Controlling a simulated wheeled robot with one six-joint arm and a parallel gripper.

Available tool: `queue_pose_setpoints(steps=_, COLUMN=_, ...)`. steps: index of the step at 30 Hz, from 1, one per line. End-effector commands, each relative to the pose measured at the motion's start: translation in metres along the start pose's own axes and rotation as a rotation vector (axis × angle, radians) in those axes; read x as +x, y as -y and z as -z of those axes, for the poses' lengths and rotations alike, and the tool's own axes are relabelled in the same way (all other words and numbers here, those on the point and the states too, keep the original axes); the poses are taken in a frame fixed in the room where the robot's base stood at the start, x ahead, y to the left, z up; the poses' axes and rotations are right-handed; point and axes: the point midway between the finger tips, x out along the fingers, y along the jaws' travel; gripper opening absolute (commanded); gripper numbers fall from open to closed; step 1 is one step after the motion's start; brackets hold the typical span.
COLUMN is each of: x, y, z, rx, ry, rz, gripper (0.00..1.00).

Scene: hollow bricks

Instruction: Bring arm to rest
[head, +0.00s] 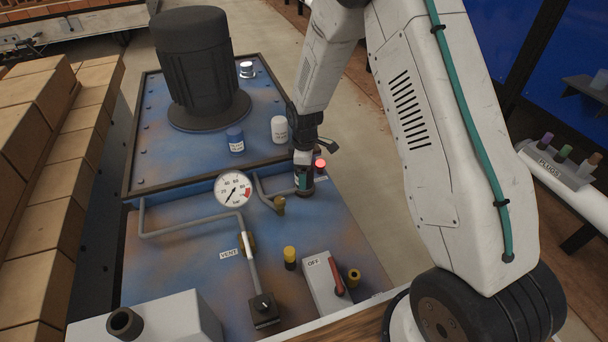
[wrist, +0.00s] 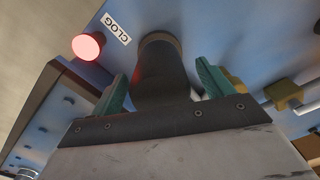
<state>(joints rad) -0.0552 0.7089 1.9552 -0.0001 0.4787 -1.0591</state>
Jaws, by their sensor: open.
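My gripper (head: 302,176) is at the end of the white arm, low over the blue machine top beside a glowing red lamp. In the wrist view its two teal fingers (wrist: 163,82) stand apart, one on each side of a dark cylinder (wrist: 160,70). Clear gaps show between the fingers and the cylinder, so the gripper is open. The cylinder's far end has a brownish ring against the blue panel. In the head view my gripper largely hides the cylinder. The red lamp (wrist: 88,46) is beside a label reading CLOG (wrist: 116,29).
A pressure gauge (head: 233,189) and pipes are left of my gripper. A large black motor (head: 194,65), a blue cap (head: 235,140) and a white cap (head: 279,129) stand behind. A switch box (head: 325,283) is in front. Stacked bricks (head: 35,200) line the left; a plugs rack (head: 560,163) is right.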

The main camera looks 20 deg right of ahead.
Motion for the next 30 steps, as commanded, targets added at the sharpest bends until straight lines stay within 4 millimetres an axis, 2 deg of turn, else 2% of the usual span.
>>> queue_pose_setpoints(steps=3, x=-0.023, y=-0.001, z=0.001, rx=0.000, ry=-0.002, rz=-0.004, gripper=0.80)
queue_pose_setpoints(steps=9, x=-0.054, y=-0.001, z=0.000, rx=-0.001, ry=-0.002, rz=-0.003, gripper=0.80)
queue_pose_setpoints(steps=20, x=-0.073, y=0.001, z=-0.001, rx=0.011, ry=-0.002, rz=-0.004, gripper=0.80)
queue_pose_setpoints(steps=23, x=-0.097, y=0.007, z=-0.006, rx=0.053, ry=-0.006, rz=-0.011, gripper=0.80)
queue_pose_setpoints(steps=26, x=-0.133, y=0.019, z=-0.015, rx=0.125, ry=-0.012, rz=-0.020, gripper=0.80)
queue_pose_setpoints(steps=30, x=-0.187, y=0.045, z=-0.033, rx=0.249, ry=-0.021, rz=-0.030, gripper=0.80)
